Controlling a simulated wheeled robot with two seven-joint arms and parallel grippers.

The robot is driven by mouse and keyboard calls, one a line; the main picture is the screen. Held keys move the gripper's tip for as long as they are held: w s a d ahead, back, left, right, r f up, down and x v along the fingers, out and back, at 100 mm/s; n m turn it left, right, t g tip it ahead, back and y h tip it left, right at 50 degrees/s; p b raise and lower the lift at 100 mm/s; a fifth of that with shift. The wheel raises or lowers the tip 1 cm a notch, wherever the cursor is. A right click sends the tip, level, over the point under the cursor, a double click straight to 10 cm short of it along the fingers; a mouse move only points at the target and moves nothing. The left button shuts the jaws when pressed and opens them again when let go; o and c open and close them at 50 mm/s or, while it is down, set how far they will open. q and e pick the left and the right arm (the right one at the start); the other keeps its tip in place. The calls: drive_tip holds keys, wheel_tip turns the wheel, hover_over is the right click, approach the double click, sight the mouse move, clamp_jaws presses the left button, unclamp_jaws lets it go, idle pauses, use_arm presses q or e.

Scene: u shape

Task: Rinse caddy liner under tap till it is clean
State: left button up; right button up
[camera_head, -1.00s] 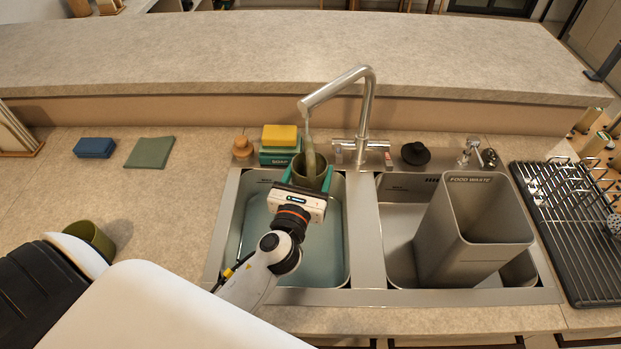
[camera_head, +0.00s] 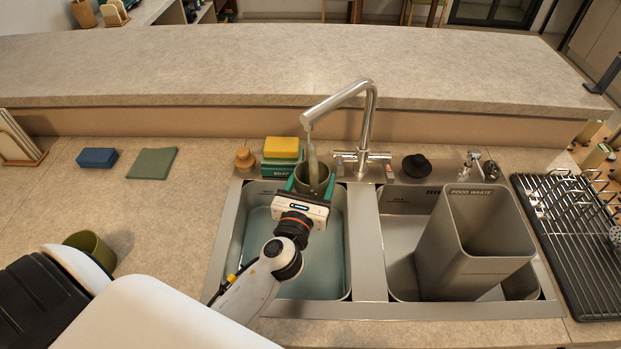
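The olive-green caddy liner (camera_head: 313,176) is in the left sink basin, below the tap (camera_head: 366,110). A greenish stream of water (camera_head: 313,158) runs from the spout into its open top. My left gripper (camera_head: 312,184) has its teal fingers on both sides of the liner, shut on it and holding it roughly upright. The gripper body hides the liner's lower front, and I cannot see how clean its inside is. My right gripper is not in view.
The left basin (camera_head: 335,270) has bluish water in it. A grey food waste bin (camera_head: 455,255) stands in the right basin. An olive pot (camera_head: 88,246) sits on the left counter. A yellow sponge on a soap box (camera_head: 280,165) stands behind the sink. A drying rack (camera_head: 565,240) is at right.

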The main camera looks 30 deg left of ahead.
use_arm(q)
drive_tip(key=shift+w+d, duration=0.2)
drive_tip(key=shift+d, duration=0.2)
drive_tip(key=shift+a, duration=0.15)
drive_tip(key=shift+s+a, duration=0.35)
drive_tip(key=shift+a, duration=0.05)
drive_tip(key=shift+w, duration=0.1)
drive_tip(key=shift+w+d+p, duration=0.25)
drive_tip(key=shift+d+p, duration=0.05)
drive_tip(key=shift+d, duration=0.25)
drive_tip(key=shift+a, duration=0.15)
drive_tip(key=shift+s+a, duration=0.35)
drive_tip(key=shift+a, duration=0.05)
